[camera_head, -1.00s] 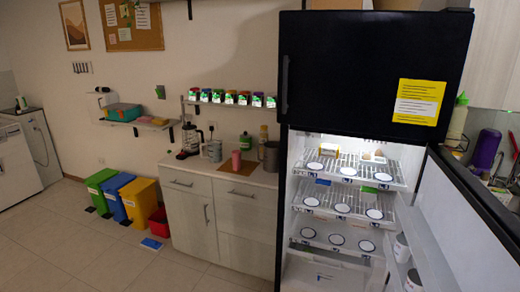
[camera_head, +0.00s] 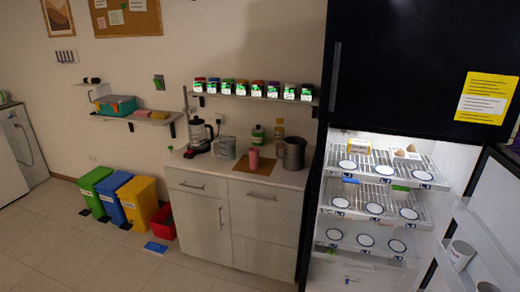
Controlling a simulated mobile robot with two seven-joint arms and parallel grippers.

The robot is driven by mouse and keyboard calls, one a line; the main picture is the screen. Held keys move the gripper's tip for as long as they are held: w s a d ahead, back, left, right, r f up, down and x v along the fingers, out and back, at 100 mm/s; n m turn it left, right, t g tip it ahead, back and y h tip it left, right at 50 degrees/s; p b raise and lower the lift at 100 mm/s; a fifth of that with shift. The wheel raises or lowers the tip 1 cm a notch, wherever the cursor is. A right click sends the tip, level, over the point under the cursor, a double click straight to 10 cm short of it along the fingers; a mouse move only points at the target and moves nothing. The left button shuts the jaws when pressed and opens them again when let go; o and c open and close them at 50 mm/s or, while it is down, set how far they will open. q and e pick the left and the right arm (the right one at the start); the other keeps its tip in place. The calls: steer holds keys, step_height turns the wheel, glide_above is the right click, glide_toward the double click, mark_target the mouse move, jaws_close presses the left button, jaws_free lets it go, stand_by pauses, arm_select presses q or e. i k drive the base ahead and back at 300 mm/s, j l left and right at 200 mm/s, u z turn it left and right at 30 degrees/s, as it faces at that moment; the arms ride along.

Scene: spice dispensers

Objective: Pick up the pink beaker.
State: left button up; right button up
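The pink beaker (camera_head: 254,159) stands upright on the counter, over a brown mat (camera_head: 254,168). It is between a glass measuring jug (camera_head: 228,149) on its left and a grey metal pot (camera_head: 294,154) on its right. Its whole front side shows, and nothing of mine touches it. Neither of my grippers is in view.
The counter (camera_head: 190,161) also holds a coffee maker (camera_head: 198,137) and bottles behind the beaker. A shelf (camera_head: 252,97) of spice dispensers hangs above. An open fridge (camera_head: 338,226) stands at right. Colored bins (camera_head: 139,200) and a blue item (camera_head: 155,247) are on the floor at left; floor in front is clear.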

mark_target(254, 159)
steer(key=i+j, duration=0.2)
steer(key=j, duration=0.15)
steer(key=i+j+z, duration=0.1)
steer(key=j, duration=0.25)
steer(key=i+j+z, duration=0.1)
steer(key=i+j, duration=0.35)
steer(key=j, duration=0.15)
steer(key=i+j+z, duration=0.1)
steer(key=j, duration=0.25)
steer(key=i+j, duration=0.25)
steer(key=i+j+z, duration=0.1)
steer(key=j, duration=0.35)
steer(key=i+j+z, duration=0.1)
steer(key=i+j, duration=0.15)
steer(key=j, duration=0.15)
steer(key=i+j, duration=0.2)
steer(key=j, duration=0.15)
